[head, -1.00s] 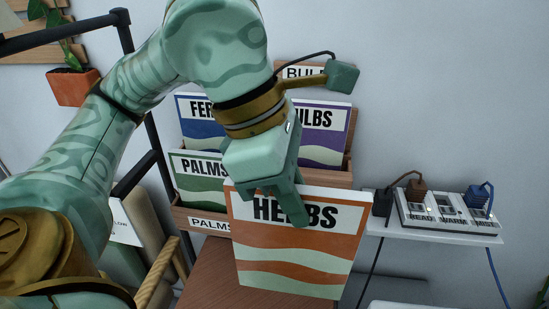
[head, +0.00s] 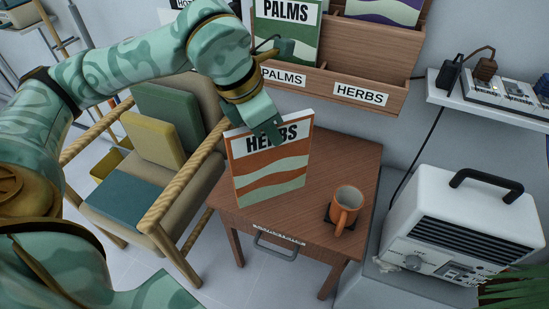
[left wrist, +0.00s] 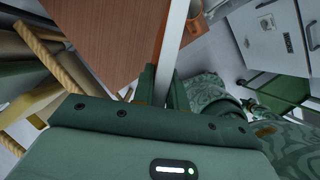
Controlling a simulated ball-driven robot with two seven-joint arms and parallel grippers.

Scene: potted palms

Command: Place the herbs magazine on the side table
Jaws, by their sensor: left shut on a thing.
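The herbs magazine (head: 270,172) is orange, white and pale green, with HERBS across its top. It is upright at the left part of the wooden side table (head: 335,165); I cannot tell whether its lower edge touches the top. My left gripper (head: 268,131) is shut on its upper edge. In the left wrist view the magazine (left wrist: 175,32) shows edge-on between the fingers (left wrist: 163,85), with the table top (left wrist: 110,30) beside it. My right gripper is not in view.
An orange mug (head: 345,208) stands on a dark coaster at the table's right. A wall rack (head: 375,92) with PALMS and HERBS labels is behind. A chair with cushions (head: 155,140) stands left, a white heater (head: 465,225) right. The table's back right is clear.

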